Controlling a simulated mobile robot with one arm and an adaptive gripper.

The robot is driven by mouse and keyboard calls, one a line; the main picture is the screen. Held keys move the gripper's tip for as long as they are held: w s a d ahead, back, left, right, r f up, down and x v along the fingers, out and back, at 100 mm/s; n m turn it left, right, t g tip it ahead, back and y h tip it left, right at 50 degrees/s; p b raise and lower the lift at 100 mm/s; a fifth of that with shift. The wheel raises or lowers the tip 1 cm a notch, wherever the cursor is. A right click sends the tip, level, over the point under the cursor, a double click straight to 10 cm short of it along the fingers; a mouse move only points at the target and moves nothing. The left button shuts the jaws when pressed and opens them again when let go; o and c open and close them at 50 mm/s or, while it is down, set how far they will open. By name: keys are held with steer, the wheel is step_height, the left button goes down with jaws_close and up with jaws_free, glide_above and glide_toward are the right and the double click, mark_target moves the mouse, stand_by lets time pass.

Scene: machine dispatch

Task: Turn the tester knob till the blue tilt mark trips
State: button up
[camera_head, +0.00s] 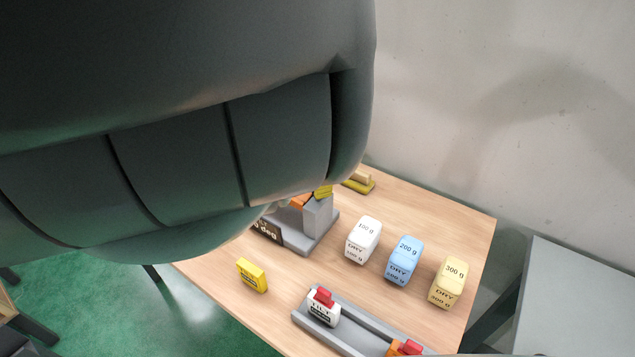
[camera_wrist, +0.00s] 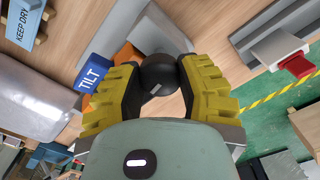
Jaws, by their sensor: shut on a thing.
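The tester (camera_head: 318,216) is a grey block with a dark "deg" label on the wooden table, partly hidden behind my arm in the head view. Its knob (camera_wrist: 160,72) is round and black with a small light mark. My gripper (camera_wrist: 160,86) has its yellow fingers shut on the knob, one on each side. The blue tilt mark (camera_wrist: 93,76), lettered "TILT", sits beside an orange part (camera_wrist: 127,54) left of the knob in the wrist view. I cannot tell whether it has tripped. It is hidden in the head view.
A white 100 g block (camera_head: 362,240), a blue 200 g block (camera_head: 404,260) and a yellow 300 g block (camera_head: 448,282) stand right of the tester. A grey tray (camera_head: 358,340) holds a white, red-topped tilt mark (camera_head: 323,308). A yellow box (camera_head: 252,275) lies near the table's left edge.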

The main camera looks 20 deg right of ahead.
stand_by(0.3)
steer(key=o, duration=1.3)
steer(key=shift+c, duration=0.2)
